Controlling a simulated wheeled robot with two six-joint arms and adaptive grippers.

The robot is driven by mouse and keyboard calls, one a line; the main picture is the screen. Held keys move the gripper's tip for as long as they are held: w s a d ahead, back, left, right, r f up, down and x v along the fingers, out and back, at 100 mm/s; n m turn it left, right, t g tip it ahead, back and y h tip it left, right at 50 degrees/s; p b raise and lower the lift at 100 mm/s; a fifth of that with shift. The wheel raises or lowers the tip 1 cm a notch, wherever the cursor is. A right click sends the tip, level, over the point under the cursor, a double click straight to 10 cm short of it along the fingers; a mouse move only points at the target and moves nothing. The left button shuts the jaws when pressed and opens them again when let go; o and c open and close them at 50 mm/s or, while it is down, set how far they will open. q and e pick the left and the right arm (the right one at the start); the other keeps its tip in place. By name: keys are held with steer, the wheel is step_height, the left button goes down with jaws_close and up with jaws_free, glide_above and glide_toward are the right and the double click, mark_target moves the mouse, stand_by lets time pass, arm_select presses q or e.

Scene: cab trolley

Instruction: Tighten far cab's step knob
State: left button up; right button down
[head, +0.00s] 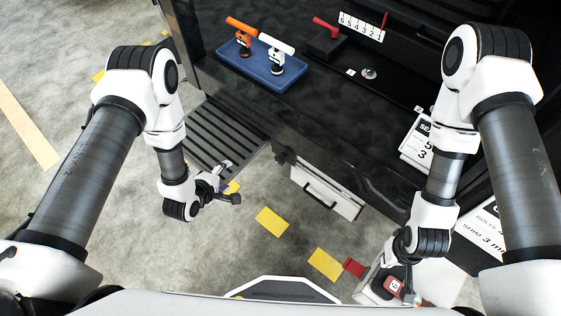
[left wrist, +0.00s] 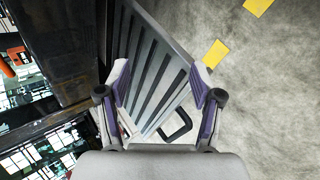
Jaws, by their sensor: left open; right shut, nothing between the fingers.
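The grey ribbed step (head: 222,135) juts from the dark cab's side at the left of centre in the head view. In the left wrist view the step (left wrist: 150,75) lies beyond and between my fingers. I cannot make out a knob on it in either view. My left gripper (head: 230,184) is open and empty, beside the step's near right end in the head view; it also shows in the left wrist view (left wrist: 160,82). My right gripper (head: 400,272) is shut and empty, low at the right; its fingertips are hard to see.
A blue tray (head: 262,72) with an orange-topped tool (head: 241,25) and a white-topped tool (head: 276,44) sits on the dark deck. A red-handled tool (head: 326,25) stands beside it. Yellow floor marks (head: 272,221) lie on open floor.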

arm_select(q)
steer(key=w+d+n+t+h+b, duration=0.1)
steer(key=w+n, duration=0.1)
steer(key=w+d+f+n+t+h, duration=0.1)
steer(key=w+d+n, duration=0.1)
steer(key=w+d+f+n+t+h+b, duration=0.1)
steer(key=w+n, duration=0.1)
steer(key=shift+w+d+n+t+h+b, duration=0.3)
steer(key=shift+t, duration=0.1)
steer(key=n+t+h+b, duration=0.2)
steer(key=n+h+b, duration=0.1)
steer(key=n+h, duration=0.1)
glide_toward(278, 162)
steer(key=x, duration=1)
steer(key=shift+r+b, duration=0.1)
steer(key=shift+b, duration=0.25)
steer(key=shift+s, duration=0.1)
steer(key=c, duration=1.2)
